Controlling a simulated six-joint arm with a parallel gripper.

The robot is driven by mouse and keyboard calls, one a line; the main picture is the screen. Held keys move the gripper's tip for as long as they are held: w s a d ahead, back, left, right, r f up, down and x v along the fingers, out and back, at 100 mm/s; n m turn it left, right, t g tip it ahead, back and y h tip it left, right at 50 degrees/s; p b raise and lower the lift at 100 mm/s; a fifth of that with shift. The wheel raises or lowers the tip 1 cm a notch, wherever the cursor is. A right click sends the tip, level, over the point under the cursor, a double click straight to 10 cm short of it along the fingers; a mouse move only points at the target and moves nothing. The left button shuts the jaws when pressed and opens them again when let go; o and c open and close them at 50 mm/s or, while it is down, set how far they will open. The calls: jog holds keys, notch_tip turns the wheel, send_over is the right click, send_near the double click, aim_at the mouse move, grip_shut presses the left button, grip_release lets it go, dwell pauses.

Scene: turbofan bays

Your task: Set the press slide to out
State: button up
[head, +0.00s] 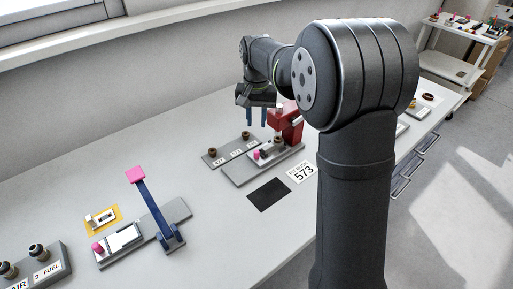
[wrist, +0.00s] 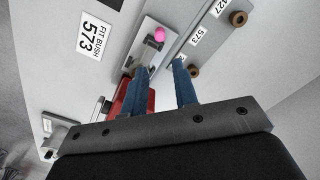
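The press is a red frame (head: 288,122) on a grey base plate. Its slide is a pale carriage (head: 266,152) with a pink knob (head: 257,155) at its front left end. In the wrist view the pink knob (wrist: 160,35) stands beyond my fingertips, at the end of the slide (wrist: 150,52). The red frame (wrist: 137,97) is partly hidden behind my left finger. My gripper (head: 257,115) hangs above the press area. In the wrist view my gripper (wrist: 161,68) has its two blue fingers apart, with nothing seen held between them. Contact with the slide cannot be told.
A rack (head: 232,150) with brown bushes and number labels lies beside the press. A "FIT BUSH 573" card (head: 302,172) and a black mat (head: 269,194) lie in front. A blue lever with a pink top (head: 136,174) stands at left.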

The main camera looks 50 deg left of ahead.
aim_at(256, 151)
notch_tip(256, 151, down, 12)
jog(key=shift+f, duration=0.1)
dwell(0.4)
jog(key=shift+s, duration=0.1)
grip_shut()
